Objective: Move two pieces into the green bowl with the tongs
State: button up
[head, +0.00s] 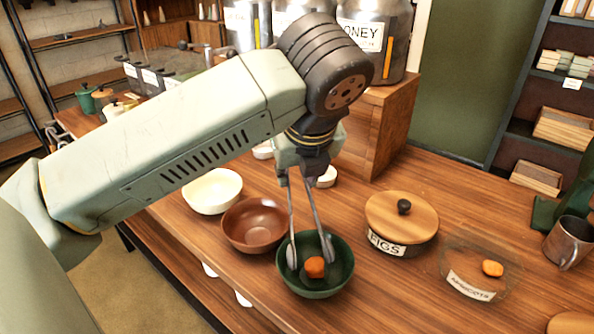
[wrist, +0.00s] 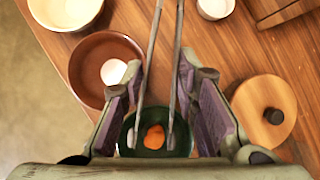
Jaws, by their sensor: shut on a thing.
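My gripper (head: 302,166) is shut on the tongs (head: 292,215), which hang down into the green bowl (head: 315,291). The tong tips are apart, inside the bowl. An orange piece (head: 315,267) lies low in the bowl between the tips. In the wrist view the orange piece (wrist: 154,137) shows between the tong tips (wrist: 170,141), with a gap at the right tip. Contact at the left tip is unclear. Another orange piece (head: 492,268) lies in the clear dish labelled APRICOTS (head: 470,287), right of the bowl.
A brown bowl (head: 256,222) and a cream bowl (head: 212,190) stand left of the green bowl. A wooden-lidded FIGS container (head: 401,218) stands to its right. A metal mug (head: 567,243) is at the far right. A wooden block (head: 372,125) with metal canisters rises behind.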

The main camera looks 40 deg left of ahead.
jog(key=shift+r, duration=0.1)
dwell(0.6)
notch_tip(320, 180, up, 10)
jog(key=p, duration=0.4)
dwell(0.7)
jog(key=shift+o, duration=0.2)
dwell(1.0)
